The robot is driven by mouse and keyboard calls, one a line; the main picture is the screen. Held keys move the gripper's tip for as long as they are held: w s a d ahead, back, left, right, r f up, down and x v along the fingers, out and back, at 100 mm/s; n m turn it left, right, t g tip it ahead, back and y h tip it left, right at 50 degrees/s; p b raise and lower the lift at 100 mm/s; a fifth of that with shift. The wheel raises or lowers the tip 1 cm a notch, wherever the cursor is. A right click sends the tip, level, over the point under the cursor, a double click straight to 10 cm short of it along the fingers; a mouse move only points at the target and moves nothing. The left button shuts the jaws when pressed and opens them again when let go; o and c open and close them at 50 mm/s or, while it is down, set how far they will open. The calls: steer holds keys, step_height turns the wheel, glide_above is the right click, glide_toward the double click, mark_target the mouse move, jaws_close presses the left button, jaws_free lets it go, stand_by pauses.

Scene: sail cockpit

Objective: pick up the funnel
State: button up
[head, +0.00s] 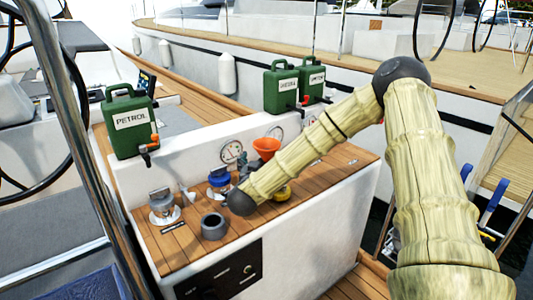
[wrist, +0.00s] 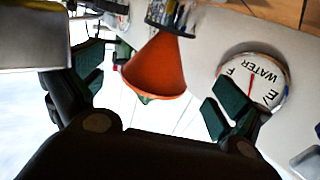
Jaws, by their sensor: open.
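The orange funnel (head: 266,146) stands on the wooden-topped console, partly behind my arm in the head view. In the wrist view the funnel (wrist: 155,70) appears wide end down, its narrow end meeting a dark ringed fitting (wrist: 172,18). My gripper (wrist: 158,88) is open, with one dark finger left of the funnel and one right of it. Neither finger visibly touches it, and the depth between them and the funnel is hard to judge. In the head view my gripper is mostly hidden by the arm.
A round water gauge (wrist: 254,82) is close to the right finger. Green petrol (head: 131,122), diesel (head: 281,88) and water (head: 312,80) cans stand behind the console top. A blue-ringed filler (head: 219,178), a grey cup (head: 213,226) and a metal filler (head: 163,205) are nearby.

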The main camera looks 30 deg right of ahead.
mark_target(267, 143)
steer(key=shift+x, duration=3.55)
steer(key=shift+a+r, duration=0.1)
steer(key=shift+r, duration=0.05)
steer(key=c, duration=1)
step_height(267, 143, up, 10)
steer(key=shift+f+p, duration=0.15)
steer(key=shift+p, duration=0.3)
steer(key=shift+r+p, duration=1.6)
steer(key=shift+r, duration=0.1)
